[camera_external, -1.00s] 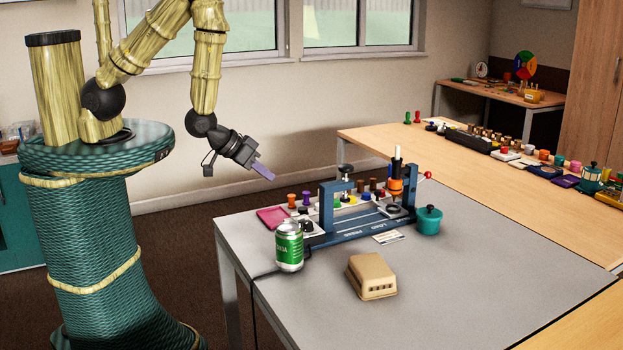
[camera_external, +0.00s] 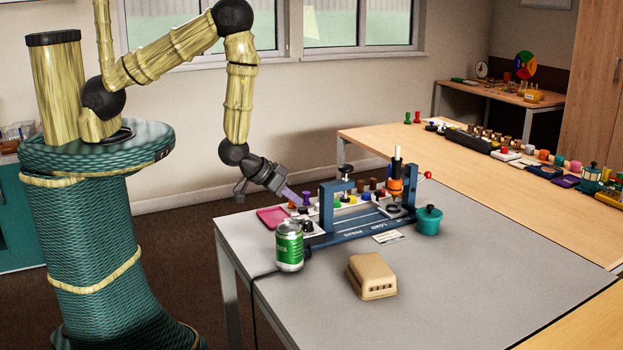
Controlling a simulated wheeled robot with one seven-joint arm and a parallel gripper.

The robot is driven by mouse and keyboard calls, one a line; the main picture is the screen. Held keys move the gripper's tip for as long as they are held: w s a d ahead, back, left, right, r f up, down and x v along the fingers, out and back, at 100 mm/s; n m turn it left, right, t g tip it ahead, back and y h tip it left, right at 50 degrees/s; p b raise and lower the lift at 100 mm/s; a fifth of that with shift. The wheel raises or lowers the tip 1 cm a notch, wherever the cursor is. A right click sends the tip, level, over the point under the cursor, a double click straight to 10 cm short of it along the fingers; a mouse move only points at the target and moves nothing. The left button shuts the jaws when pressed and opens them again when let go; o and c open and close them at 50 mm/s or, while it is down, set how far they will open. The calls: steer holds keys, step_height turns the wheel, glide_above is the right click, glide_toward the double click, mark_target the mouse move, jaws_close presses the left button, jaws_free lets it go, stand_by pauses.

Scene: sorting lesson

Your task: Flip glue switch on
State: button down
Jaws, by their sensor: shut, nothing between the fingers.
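A blue press station (camera_external: 345,235) lettered "LOAD" and "PRESS" stands on the grey table, with a cord running off its left end. An orange holder with a white, black-based stick (camera_external: 396,172) stands at its right end. A red ball (camera_external: 428,175) sticks out beside it. I cannot tell which part is the glue switch; a small dark part (camera_external: 306,226) on a pale plate sits at the station's left end. My gripper (camera_external: 296,197), with purple fingers, is shut and empty, above the station's left end, close to the purple peg.
A green can (camera_external: 289,247) stands close in front of the station's left end. A beige box (camera_external: 371,276) lies in front, and a teal pot (camera_external: 428,220) stands at the right. A pink tray (camera_external: 272,217) lies at the left. The table's front right is clear.

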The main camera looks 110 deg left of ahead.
mark_target(303, 217)
steer(key=shift+w+d+f, duration=0.1)
steer(key=shift+f, duration=0.65)
steer(key=shift+w+d+f, duration=0.1)
steer(key=shift+f, duration=0.65)
steer(key=shift+f, duration=0.15)
steer(key=shift+d+f+g, duration=0.1)
steer(key=shift+f+g, duration=0.05)
steer(key=shift+g, duration=0.15)
steer(key=shift+s, duration=0.1)
steer(key=shift+s+a+r, duration=0.25)
steer(key=shift+s+a, duration=0.2)
steer(key=shift+a, duration=0.15)
steer(key=shift+r, duration=0.1)
